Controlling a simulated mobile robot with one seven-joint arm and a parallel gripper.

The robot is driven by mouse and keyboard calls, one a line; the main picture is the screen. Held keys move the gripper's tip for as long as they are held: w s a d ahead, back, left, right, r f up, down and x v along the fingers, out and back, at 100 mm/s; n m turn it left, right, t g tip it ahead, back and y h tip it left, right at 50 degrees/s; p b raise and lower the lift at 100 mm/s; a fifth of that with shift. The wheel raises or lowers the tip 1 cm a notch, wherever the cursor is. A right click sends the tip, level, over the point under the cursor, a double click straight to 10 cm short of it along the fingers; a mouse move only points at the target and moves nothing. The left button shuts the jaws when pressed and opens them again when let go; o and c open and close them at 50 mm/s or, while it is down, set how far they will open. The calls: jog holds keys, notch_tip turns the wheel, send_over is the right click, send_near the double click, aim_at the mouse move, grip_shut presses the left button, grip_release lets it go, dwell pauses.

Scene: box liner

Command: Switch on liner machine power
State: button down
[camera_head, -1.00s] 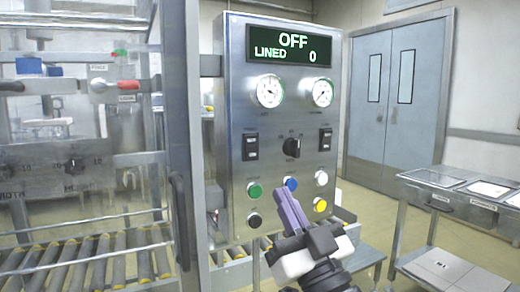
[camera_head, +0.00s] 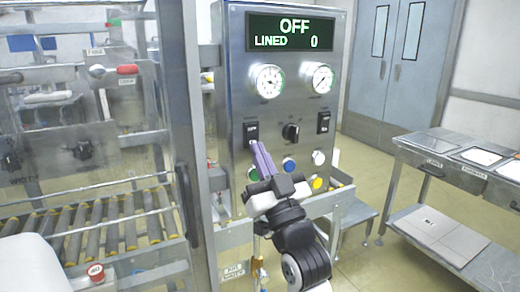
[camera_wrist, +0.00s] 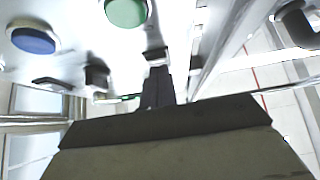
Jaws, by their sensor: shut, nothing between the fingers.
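The liner machine's control panel (camera_head: 285,100) stands upright, and its display (camera_head: 292,33) reads "OFF" and "LINED 0". A black rocker switch (camera_head: 251,132) sits on the panel's left side, with a small label too blurred to read. My gripper (camera_head: 256,146) is shut and empty, its purple fingers pointing up just below this switch; I cannot tell whether they touch it. In the wrist view the dark fingers (camera_wrist: 155,92) reach towards a small dark part of the panel, with the green button (camera_wrist: 126,12) and blue button (camera_wrist: 33,40) nearby.
A second rocker switch (camera_head: 323,122), a black rotary knob (camera_head: 291,132) and two gauges (camera_head: 269,81) are on the panel. A yellow button (camera_head: 317,183) is low right. A roller conveyor (camera_head: 95,225) lies left behind a metal frame; a steel table (camera_head: 470,165) stands right.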

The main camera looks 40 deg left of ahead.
jog(key=shift+a+f, duration=0.1)
jog(key=shift+a, duration=0.05)
jog(key=shift+w+a, duration=0.2)
jog(key=shift+a, duration=0.05)
dwell(0.3)
jog(key=shift+f+b, duration=0.1)
jog(key=shift+b, duration=0.2)
